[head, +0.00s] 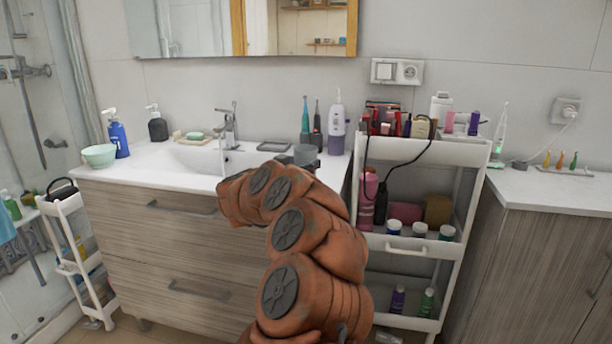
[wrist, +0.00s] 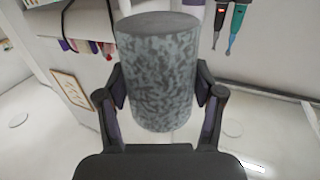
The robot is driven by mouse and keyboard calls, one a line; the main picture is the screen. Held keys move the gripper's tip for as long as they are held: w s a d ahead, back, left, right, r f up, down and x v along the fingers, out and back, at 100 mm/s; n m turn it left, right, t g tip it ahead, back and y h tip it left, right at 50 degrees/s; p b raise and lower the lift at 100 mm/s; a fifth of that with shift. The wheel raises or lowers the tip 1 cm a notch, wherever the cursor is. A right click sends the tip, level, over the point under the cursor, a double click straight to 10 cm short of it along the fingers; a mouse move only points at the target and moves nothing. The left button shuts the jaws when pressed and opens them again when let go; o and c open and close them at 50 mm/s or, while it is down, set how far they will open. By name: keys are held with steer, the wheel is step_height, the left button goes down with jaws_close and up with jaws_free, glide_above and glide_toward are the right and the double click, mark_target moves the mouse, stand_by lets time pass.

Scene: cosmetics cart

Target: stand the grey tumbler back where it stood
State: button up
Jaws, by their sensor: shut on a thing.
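The grey tumbler (wrist: 154,75), mottled light and dark grey, is held between the two fingers of my gripper (wrist: 160,95) in the wrist view. One finger presses on each side of it, and a flat round end shows at the top of that picture. In the head view my orange arm reaches over the sink counter (head: 165,175) and hides most of the gripper. A small grey shape shows just past the arm over the counter's right part; I cannot tell how much of it is tumbler or gripper. Whether the tumbler touches the counter is hidden.
A dark flat dish (head: 274,146) lies near the arm's end. Electric toothbrushes (head: 305,118) and a white-purple water flosser (head: 337,130) stand behind it. The white cart (head: 455,152) to the right holds several cosmetics, with a black cable draped over its front. The counter around the basin's left is partly clear.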

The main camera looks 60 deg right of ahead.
steer(key=shift+s+d, duration=0.1)
steer(key=shift+d, duration=0.15)
steer(key=shift+f, duration=0.15)
steer(key=shift+f+b, duration=0.35)
steer(key=shift+f, duration=1.25)
steer(key=shift+f, duration=0.15)
steer(key=o, duration=1.1)
steer(key=shift+o, duration=0.2)
steer(key=shift+a, duration=0.25)
steer(key=a, duration=1.1)
steer(key=shift+w+a+r+p, duration=0.25)
steer(key=shift+p, duration=0.15)
